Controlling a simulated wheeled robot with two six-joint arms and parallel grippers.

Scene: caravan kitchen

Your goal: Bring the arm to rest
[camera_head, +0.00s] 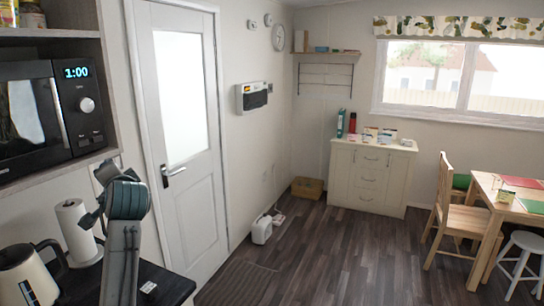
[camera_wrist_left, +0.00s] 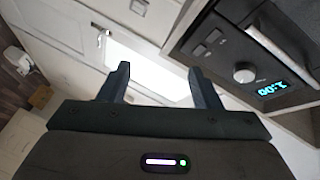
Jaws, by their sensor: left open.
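My left arm stands raised at the lower left of the head view, in front of the white door (camera_head: 182,130). Its gripper is hard to make out there. In the left wrist view my left gripper (camera_wrist_left: 158,84) is open, its two dark fingers wide apart with nothing between them. Beyond the fingers the bright door pane (camera_wrist_left: 150,68) shows. The microwave (camera_wrist_left: 245,70) is to the right of the fingers, apart from them. My right gripper is in neither view.
On the dark counter (camera_head: 165,282) stand a kettle (camera_head: 24,278) and a paper towel roll (camera_head: 76,230), close to my left arm. The microwave also shows above them in the head view (camera_head: 50,115). The floor (camera_head: 330,255) is clear before the cabinet (camera_head: 370,175).

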